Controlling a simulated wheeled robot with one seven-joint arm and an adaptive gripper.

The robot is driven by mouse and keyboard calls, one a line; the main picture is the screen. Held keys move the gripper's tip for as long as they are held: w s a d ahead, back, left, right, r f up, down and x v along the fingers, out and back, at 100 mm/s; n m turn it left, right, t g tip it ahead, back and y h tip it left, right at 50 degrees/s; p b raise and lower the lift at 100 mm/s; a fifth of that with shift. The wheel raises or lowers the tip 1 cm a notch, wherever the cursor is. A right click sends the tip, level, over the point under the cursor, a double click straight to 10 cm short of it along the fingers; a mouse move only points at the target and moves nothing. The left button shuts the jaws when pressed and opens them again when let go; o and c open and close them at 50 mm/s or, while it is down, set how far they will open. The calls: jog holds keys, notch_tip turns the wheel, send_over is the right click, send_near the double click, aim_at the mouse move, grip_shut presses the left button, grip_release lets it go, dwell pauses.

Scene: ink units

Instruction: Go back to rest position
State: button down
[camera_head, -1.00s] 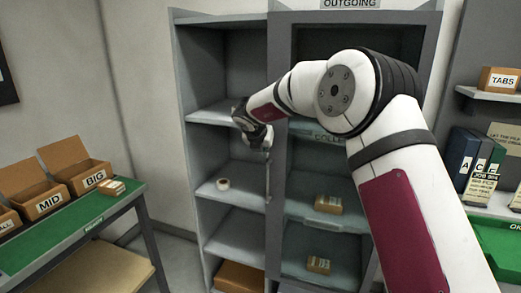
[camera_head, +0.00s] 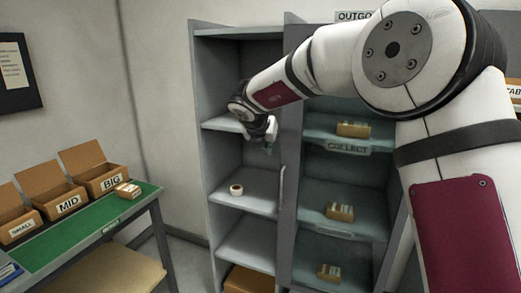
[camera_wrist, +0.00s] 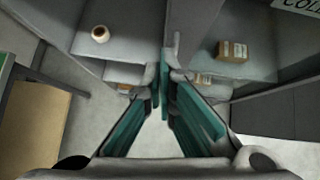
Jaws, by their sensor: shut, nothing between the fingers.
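My gripper (camera_head: 268,148) hangs in front of the left shelf column in the head view, pointing down, with its arm reaching in from the right. In the wrist view the teal-padded fingers (camera_wrist: 163,112) meet at their tips and hold nothing. The tips lie over the shelf's upright divider in that view. I cannot tell how far apart they are from it.
A tape roll (camera_head: 236,189) sits on the left column's shelf. Small cartons (camera_head: 340,212) sit in the COLLECT column. A green-topped table (camera_head: 70,238) at left holds open boxes labelled SMALL, MID and BIG (camera_head: 100,176). Floor shows between table and shelf.

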jog(key=s+a+r+n+t+y, duration=0.1)
jog(key=s+r+n+t+y, duration=0.2)
jog(key=r+n, duration=0.55)
jog(key=s+r+n+t+y, duration=0.1)
jog(key=s+r+n+t, duration=0.25)
jog(key=r+n, duration=0.45)
jog(key=s+a+r+n+g+y, duration=0.1)
jog(key=s+n+y, duration=0.2)
jog(key=s+n, duration=0.5)
jog(key=s+d+f+n+g+h, duration=0.1)
jog(key=s+d+f+n+g, duration=0.2)
jog(key=s, duration=0.8)
jog(key=s+d+f+n+g+h, duration=0.1)
jog(key=s+d+f+n+g, duration=0.2)
jog(key=s+d+f+n, duration=0.3)
jog(key=s+d+f+n+g+h, duration=0.1)
jog(key=s+d+f+n+g, duration=0.2)
jog(key=s, duration=1.3)
notch_tip(320, 180, down, 6)
jog(key=d+n, duration=0.1)
jog(key=n, duration=0.2)
jog(key=shift+d+h, duration=0.25)
jog(key=shift+h, duration=0.15)
